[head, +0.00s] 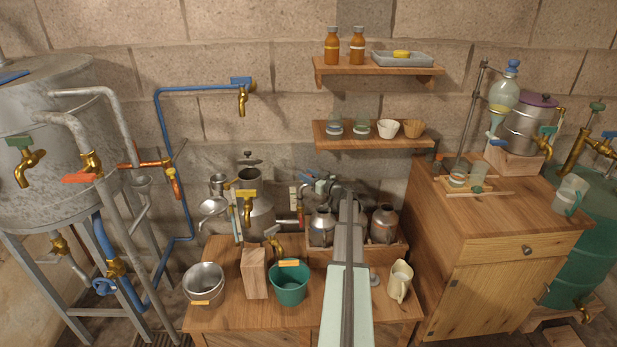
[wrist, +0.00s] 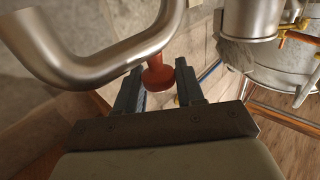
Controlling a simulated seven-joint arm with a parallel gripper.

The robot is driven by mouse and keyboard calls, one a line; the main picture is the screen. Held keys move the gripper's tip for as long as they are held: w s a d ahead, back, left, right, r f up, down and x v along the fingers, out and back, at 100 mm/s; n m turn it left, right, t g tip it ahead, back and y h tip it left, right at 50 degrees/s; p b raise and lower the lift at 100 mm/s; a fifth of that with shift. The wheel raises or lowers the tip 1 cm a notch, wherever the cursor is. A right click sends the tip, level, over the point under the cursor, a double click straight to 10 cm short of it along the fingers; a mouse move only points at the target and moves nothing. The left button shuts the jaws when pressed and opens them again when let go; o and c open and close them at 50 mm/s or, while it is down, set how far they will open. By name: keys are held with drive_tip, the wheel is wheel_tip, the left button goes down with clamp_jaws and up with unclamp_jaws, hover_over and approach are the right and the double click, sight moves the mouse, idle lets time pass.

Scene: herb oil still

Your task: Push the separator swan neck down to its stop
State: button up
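The swan neck (wrist: 90,68) is a bent grey metal pipe crossing the upper left of the wrist view. A red flanged knob or grip (wrist: 158,75) shows at its right end, in line with the gap between my fingers. My gripper (wrist: 160,88) is open, with one finger on each side of the red part; I see no clear contact. In the head view my gripper (head: 322,185) is small, at the far end of my arm above the bench; the arm hides part of what lies behind. The separator can (head: 262,222) stands left of it.
Metal cans (head: 384,222) stand in a wooden crate (head: 398,246) around my arm. A wooden block (head: 254,272), a green bucket (head: 289,288), a steel pail (head: 204,283) and a cream jug (head: 399,281) stand on the bench front. A shelf (head: 372,141) hangs above.

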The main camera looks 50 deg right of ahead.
clamp_jaws()
drive_tip(key=shift+f, duration=1.65)
drive_tip(key=shift+o, duration=2.2)
unclamp_jaws()
drive_tip(key=s, duration=1.3)
drive_tip(key=shift+s, duration=0.4)
